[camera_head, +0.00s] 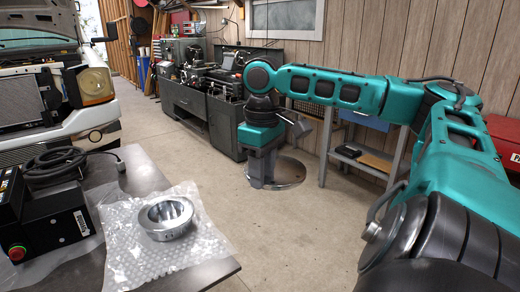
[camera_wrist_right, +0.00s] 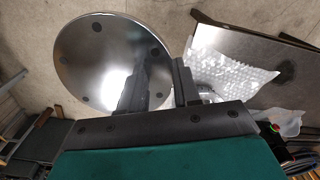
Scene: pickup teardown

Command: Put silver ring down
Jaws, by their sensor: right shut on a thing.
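My right gripper (camera_head: 262,182) hangs low over the floor near the middle of the head view, at the end of the teal arm. It is shut on a round, shiny silver disc (camera_head: 291,174). In the right wrist view the disc (camera_wrist_right: 105,55) shows face-on with several dark spots near its rim, and the fingers (camera_wrist_right: 162,92) overlap its lower right edge. The exact contact is hard to see. A smaller, thick silver ring (camera_head: 167,218) lies on bubble wrap (camera_head: 122,240) on the dark table, apart from the gripper. My left gripper is out of view.
The dark table (camera_head: 145,172) at left also carries a black box (camera_head: 50,222) with cables. The pickup's front stands behind it. A machine bench (camera_head: 187,100) is at the back, and a small workbench (camera_head: 362,158) stands right of the gripper. The floor between is clear.

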